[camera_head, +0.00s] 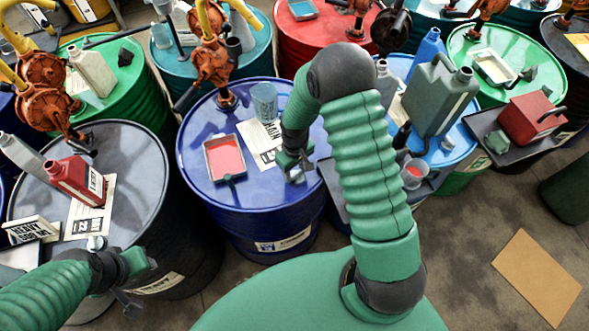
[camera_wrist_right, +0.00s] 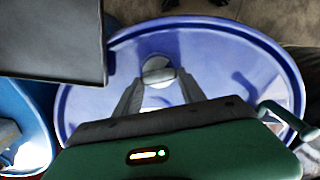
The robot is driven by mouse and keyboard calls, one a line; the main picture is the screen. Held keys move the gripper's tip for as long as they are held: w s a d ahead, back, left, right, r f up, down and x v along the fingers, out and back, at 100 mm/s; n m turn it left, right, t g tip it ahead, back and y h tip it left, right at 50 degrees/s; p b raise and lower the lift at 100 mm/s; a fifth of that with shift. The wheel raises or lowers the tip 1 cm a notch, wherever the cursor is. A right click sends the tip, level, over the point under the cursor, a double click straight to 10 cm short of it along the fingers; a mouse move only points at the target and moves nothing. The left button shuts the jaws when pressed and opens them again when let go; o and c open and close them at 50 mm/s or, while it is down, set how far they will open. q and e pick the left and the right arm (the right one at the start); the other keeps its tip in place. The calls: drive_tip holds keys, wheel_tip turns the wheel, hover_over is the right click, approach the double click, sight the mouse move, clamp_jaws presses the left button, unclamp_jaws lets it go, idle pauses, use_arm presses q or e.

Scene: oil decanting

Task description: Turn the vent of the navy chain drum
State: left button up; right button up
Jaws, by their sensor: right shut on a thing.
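The navy chain drum (camera_head: 200,140) stands in the middle of the head view, with a CHAIN label card on its blue top. Its top fills much of the right wrist view (camera_wrist_right: 230,45). The vent (camera_wrist_right: 158,72) is a small pale round cap with a raised bar, near the rim. My right gripper (camera_head: 296,172) points down at the vent and is shut on it; its two grey fingers flank the cap in the wrist view (camera_wrist_right: 160,85). In the head view my gripper mostly hides the vent. My left gripper (camera_head: 142,284) is empty, its fingers apart, beside the dark drum.
On the navy drum are a tray of red liquid (camera_head: 224,158), a clear blue beaker (camera_head: 264,102) and an orange pump (camera_head: 211,65). A dark drum (camera_head: 140,170) stands left, a blue drum (camera_head: 462,150) right. Cardboard (camera_head: 537,277) lies on the floor at right.

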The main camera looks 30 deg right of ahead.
sight(295, 173)
drive_tip(key=shift+s, duration=0.2)
drive_tip(key=o, duration=1.1)
drive_tip(key=shift+o, duration=1.3)
drive_tip(key=shift+w+r, duration=0.1)
drive_tip(key=shift+r, duration=0.05)
wheel_tip(295, 173, up, 16)
drive_tip(key=b, duration=0.1)
drive_tip(key=shift+r+b, duration=0.25)
drive_tip(key=shift+b, duration=0.05)
